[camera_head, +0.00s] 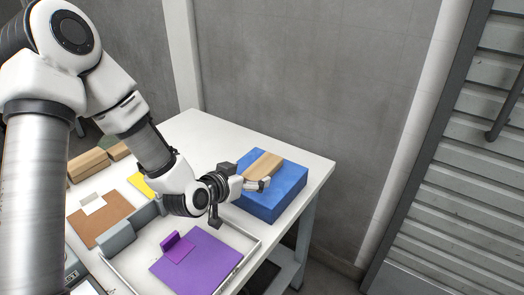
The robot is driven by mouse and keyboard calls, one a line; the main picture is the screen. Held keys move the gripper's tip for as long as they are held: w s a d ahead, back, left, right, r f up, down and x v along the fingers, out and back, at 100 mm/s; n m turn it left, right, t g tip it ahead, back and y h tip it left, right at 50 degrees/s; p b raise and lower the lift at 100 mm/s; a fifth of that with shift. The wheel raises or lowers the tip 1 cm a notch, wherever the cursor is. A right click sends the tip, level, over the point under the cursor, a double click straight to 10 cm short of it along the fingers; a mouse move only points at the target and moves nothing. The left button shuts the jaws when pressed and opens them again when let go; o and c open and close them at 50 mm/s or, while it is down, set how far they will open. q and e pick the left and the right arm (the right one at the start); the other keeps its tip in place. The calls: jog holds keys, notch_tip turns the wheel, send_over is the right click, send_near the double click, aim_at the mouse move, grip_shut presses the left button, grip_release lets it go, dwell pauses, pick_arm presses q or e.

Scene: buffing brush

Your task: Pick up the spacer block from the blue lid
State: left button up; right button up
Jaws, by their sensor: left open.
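The spacer block appears to be the light wooden block (264,165) lying flat on top of the blue lid (284,185). The blue lid and the box under it look like one blue body at the table's right end. My left gripper (249,180) is open at the near left end of the wooden block. A pale finger part overlaps the block's near end; whether it touches cannot be told. The gripper and wrist hide part of the blue lid's left side. My right gripper is not in view.
A shallow tray (256,245) with a purple sheet (200,262) and a small purple block (171,240) lies in front. Grey blocks (116,238), a brown board (98,216), a yellow piece (139,184) and wooden blocks (88,164) are at left. The white table's (200,128) back is clear.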

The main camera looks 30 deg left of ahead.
aim_at(261, 167)
pick_arm(q)
jog(key=shift+w+a+f, duration=0.15)
jog(key=shift+w+a, duration=0.1)
jog(key=shift+w, duration=0.35)
jog(key=shift+w+d, duration=0.1)
jog(key=shift+w, duration=0.2)
jog(key=shift+w+d, duration=0.4)
jog(key=shift+w, duration=0.15)
jog(key=x, duration=0.5)
jog(key=shift+a+f, duration=0.25)
jog(key=shift+a, duration=0.15)
jog(key=shift+s+r, duration=0.1)
jog(key=shift+r, duration=0.05)
jog(key=shift+s+d, duration=0.1)
jog(key=shift+c, duration=1)
jog(key=c, duration=1.1)
